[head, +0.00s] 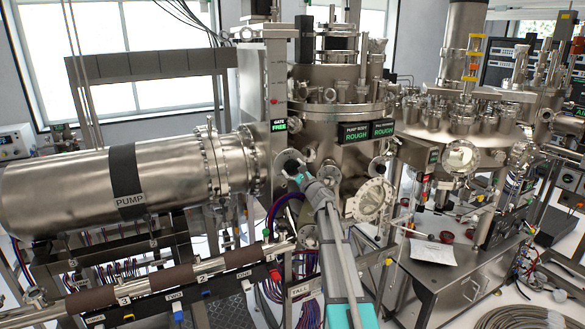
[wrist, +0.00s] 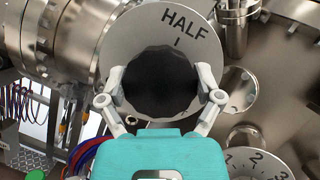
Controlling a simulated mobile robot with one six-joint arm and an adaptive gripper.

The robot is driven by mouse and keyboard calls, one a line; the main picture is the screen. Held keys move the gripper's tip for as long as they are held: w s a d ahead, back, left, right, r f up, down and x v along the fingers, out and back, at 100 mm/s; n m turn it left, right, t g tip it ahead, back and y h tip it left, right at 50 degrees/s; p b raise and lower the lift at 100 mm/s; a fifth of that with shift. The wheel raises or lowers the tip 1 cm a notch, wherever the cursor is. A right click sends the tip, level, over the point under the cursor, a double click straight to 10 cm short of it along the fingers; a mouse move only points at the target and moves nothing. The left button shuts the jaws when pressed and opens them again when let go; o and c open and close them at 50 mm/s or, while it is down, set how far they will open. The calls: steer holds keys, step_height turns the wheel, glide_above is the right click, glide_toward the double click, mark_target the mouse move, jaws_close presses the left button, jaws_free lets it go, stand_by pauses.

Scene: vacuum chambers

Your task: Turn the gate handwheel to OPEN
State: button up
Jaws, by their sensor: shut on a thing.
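The gate handwheel (wrist: 162,84) is a round black knob in the middle of the wrist view. It sits in front of a pale round dial plate (wrist: 128,38) marked HALF, with a short tick under the word. My gripper (wrist: 160,76) has its two white fingers closed on the left and right sides of the knob. In the head view my gripper (head: 299,175) reaches the small dark handwheel (head: 290,166) beside the chamber. A small sign (head: 278,125) above it reads GATE FREE. Any OPEN mark is hidden or out of view.
The large PUMP cylinder (head: 75,190) lies to the left. Signs (head: 368,132) on the chamber read ROUGH. A numbered dial (wrist: 258,165) is at the lower right of the wrist view, close to my gripper. Red and blue cables (wrist: 92,150) hang at the left.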

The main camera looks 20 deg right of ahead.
steer(key=n+g+y+p, duration=0.1)
steer(key=n, duration=0.3)
steer(key=n+g+y+p, duration=0.1)
steer(key=n, duration=0.3)
steer(key=shift+r+y+p, duration=0.1)
steer(key=shift+y+p, duration=0.2)
steer(key=shift+p, duration=0.05)
steer(key=n+g+p, duration=0.2)
steer(key=n, duration=0.2)
steer(key=shift+a+n, duration=0.1)
steer(key=shift+n, duration=0.3)
steer(key=shift+f, duration=0.25)
steer(key=o, duration=0.9)
